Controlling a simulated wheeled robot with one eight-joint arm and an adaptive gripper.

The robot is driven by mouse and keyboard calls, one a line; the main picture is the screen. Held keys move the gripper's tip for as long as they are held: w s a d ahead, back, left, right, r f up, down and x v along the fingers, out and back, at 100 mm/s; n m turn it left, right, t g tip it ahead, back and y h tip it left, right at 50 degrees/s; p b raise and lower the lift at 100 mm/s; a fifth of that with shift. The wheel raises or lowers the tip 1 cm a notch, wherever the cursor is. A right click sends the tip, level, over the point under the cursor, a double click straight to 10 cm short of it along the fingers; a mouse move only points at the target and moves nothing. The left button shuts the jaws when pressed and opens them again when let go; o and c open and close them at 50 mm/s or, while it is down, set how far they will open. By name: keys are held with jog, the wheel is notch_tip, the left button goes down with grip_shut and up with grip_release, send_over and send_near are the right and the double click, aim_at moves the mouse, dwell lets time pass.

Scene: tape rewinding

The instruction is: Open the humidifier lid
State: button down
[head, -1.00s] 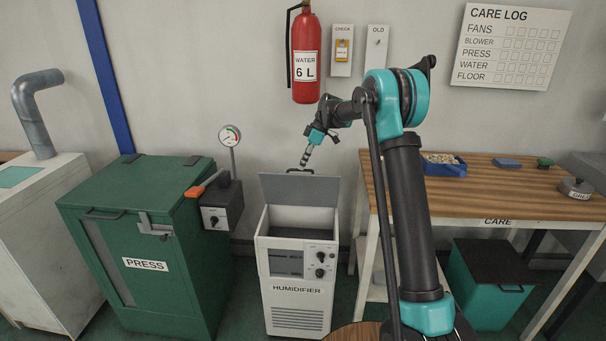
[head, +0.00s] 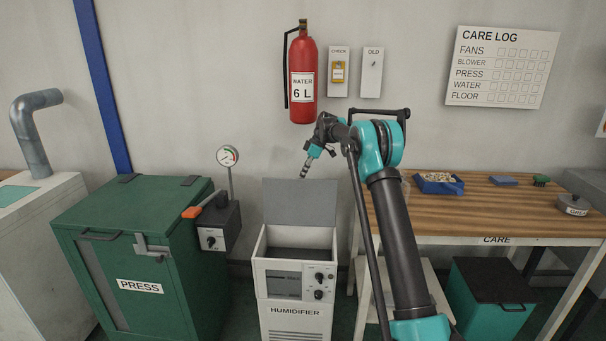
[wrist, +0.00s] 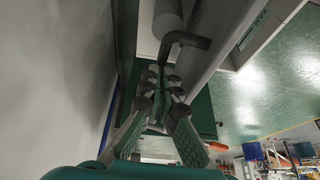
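The humidifier (head: 295,322) is a white box with a knob panel on its front. Its grey lid (head: 300,205) stands raised at the back, close to upright, and the top is open. My gripper (head: 304,174) points down at the lid's upper edge; whether it touches the lid cannot be told. In the wrist view its two fingers (wrist: 163,88) come close together with a narrow gap and no clear object between them. Whether they are shut is unclear. The lid's handle cannot be made out in the head view.
The green press (head: 140,250) and a gauge box (head: 217,228) stand left of the humidifier. The wooden table (head: 490,220) is on the right, with a blue tray (head: 439,186). A fire extinguisher (head: 303,80) hangs on the wall behind. A teal bin (head: 490,300) sits under the table.

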jog(key=c, duration=2.3)
grip_release()
jog(key=shift+s+d+f, duration=0.1)
jog(key=shift+s+f, duration=0.05)
jog(key=shift+f, duration=0.3)
jog(key=shift+s+d+f, duration=0.1)
jog(key=shift+f, duration=0.35)
jog(key=o, duration=0.5)
jog(key=shift+a, duration=0.1)
jog(key=shift+o, duration=1)
jog(key=shift+w+a+f, duration=0.1)
jog(key=shift+a+f, duration=0.05)
jog(key=shift+f, duration=0.15)
jog(key=shift+w+a+f, duration=0.25)
jog(key=shift+a, duration=0.25)
jog(key=shift+s+d+r, duration=0.25)
jog(key=shift+d+r, duration=0.25)
jog(key=shift+r, duration=0.1)
jog(key=v, duration=1.1)
jog(key=shift+a+r, duration=0.25)
jog(key=shift+r, duration=0.1)
jog(key=shift+d, duration=0.1)
